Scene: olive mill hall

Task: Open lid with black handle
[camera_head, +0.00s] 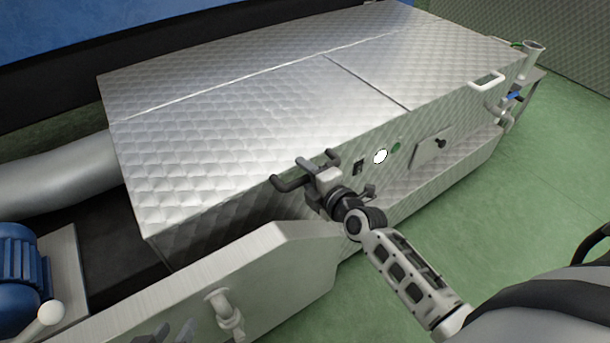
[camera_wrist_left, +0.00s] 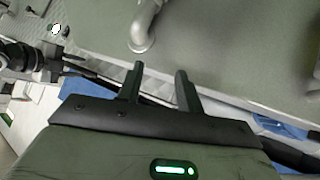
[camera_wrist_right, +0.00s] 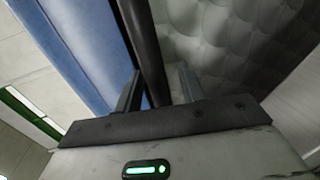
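The quilted metal lid (camera_head: 240,125) covers the left part of the long machine and appears closed. Its black handle (camera_head: 287,183) is at the front edge in the head view, partly hidden by my right gripper (camera_head: 318,164). In the right wrist view, the dark handle bar (camera_wrist_right: 147,45) runs between the two fingers of my right gripper (camera_wrist_right: 160,90). The fingers stand apart, with a visible gap beside the bar. My left gripper (camera_head: 168,335) is low at the bottom edge, away from the handle. Its fingers are apart and empty in the left wrist view (camera_wrist_left: 158,85).
A metal panel (camera_head: 230,275) with a pipe fitting (camera_head: 222,308) stands in front at lower left, close to my left gripper. A blue motor (camera_head: 20,270) is at far left. Green floor (camera_head: 520,220) is clear.

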